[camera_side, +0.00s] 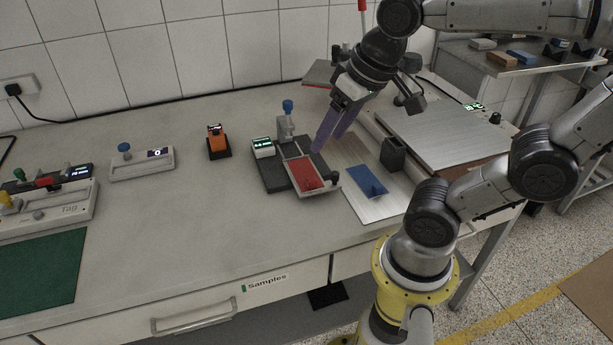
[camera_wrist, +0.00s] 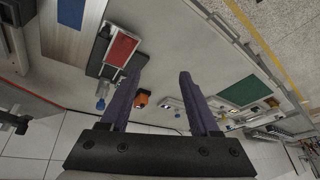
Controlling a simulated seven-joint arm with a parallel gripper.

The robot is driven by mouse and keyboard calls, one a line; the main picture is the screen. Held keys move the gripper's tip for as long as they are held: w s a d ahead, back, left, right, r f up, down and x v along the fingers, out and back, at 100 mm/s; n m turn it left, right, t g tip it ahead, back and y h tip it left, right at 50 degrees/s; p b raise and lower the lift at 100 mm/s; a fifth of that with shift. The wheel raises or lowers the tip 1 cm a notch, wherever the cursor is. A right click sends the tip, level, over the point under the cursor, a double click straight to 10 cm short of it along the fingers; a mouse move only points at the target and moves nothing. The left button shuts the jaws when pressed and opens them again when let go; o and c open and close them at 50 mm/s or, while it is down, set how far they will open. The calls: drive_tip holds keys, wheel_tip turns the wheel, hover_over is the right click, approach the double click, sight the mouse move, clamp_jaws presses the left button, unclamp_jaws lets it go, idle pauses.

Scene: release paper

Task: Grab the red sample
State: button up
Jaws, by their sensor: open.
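The red sample (camera_side: 303,173) is a flat red rectangle lying in a light frame on a dark grey device in the middle of the bench. It also shows in the wrist view (camera_wrist: 122,48), left of centre. My gripper (camera_side: 330,143) has two purple fingers and is open and empty. In the side view it hangs tilted above the bench, just behind and to the right of the red sample. In the wrist view the fingers (camera_wrist: 158,82) stand apart, with bare bench between them and the red sample to the left of them.
A blue sample (camera_side: 369,181) lies on a pale plate right of the device. A dark holder (camera_side: 393,153) stands beside it. A blue-knobbed post (camera_side: 287,118) rises behind the red sample. An orange device (camera_side: 217,141) stands left. The bench front is clear.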

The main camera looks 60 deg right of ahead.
drive_tip(key=w+d+f+m+g, duration=0.25)
drive_tip(key=w+d+m, duration=0.2)
drive_tip(key=w, duration=0.25)
drive_tip(key=m+g, duration=0.1)
drive_tip(key=g, duration=0.1)
hover_over(311, 178)
wheel_tip(311, 178, down, 4)
wheel_tip(311, 178, down, 14)
drive_tip(key=shift+r, duration=0.2)
drive_tip(key=shift+d, duration=0.1)
clamp_jaws()
